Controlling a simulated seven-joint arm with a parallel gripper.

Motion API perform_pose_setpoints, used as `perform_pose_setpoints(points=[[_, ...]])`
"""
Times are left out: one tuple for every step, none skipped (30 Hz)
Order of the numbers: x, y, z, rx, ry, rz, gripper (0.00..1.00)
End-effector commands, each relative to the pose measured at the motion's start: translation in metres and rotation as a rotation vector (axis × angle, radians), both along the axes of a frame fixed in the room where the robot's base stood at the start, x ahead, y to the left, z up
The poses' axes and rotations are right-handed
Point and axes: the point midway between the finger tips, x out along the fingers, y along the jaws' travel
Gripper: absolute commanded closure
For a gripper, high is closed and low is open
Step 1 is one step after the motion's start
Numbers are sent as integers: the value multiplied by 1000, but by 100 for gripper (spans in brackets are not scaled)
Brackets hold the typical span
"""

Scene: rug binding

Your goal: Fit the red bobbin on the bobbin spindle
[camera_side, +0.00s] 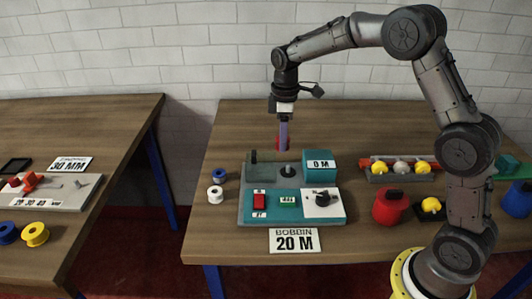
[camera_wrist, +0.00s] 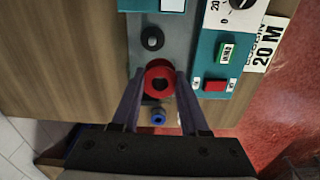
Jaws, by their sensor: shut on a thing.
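My gripper (camera_side: 283,143) points straight down above the back of the bobbin machine (camera_side: 243,212). It is shut on the red bobbin (camera_wrist: 160,67), which sits between the fingertips in the wrist view with its round hole facing the camera. In the side view the bobbin is mostly hidden by the fingers. A dark round spindle with a wide base (camera_side: 289,171) stands on the machine's grey top, below the bobbin and apart from it. It also shows just above the bobbin in the wrist view (camera_wrist: 152,38). A thin black post (camera_side: 254,157) stands to its left.
A teal box reading 0 M (camera_side: 319,164) stands right of the spindle. A teal panel with a red switch (camera_side: 260,200) and a white dial plate (camera_side: 323,203) lie in front. Blue (camera_side: 219,175) and white (camera_side: 215,194) bobbins rest left of the machine. A red canister (camera_side: 389,208) stands right.

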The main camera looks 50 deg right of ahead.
Motion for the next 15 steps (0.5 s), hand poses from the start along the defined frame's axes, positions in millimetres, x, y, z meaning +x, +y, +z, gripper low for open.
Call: perform_pose_setpoints(points=[[0, -11, -2, 0, 3, -24, 100], [-1, -15, -4, 1, 6, -33, 100], [-1, -20, -5, 2, 9, -44, 100], [-2, -23, -5, 2, 10, -49, 100], [-2, -24, -6, 1, 11, -53, 100], [-3, -26, -6, 2, 12, -57, 100], [-3, -27, -6, 2, 12, -59, 100], [-3, -27, -6, 2, 12, -60, 100], [-3, -27, -6, 2, 12, -60, 100], [-3, -27, -6, 2, 12, -60, 100], [-3, -27, -6, 2, 12, -60, 100], [-3, -27, -6, 2, 12, -60, 100], [-3, -27, -6, 2, 12, -60, 100], [-3, -27, -6, 2, 12, -60, 100], [-3, -27, -6, 2, 12, -59, 100]])
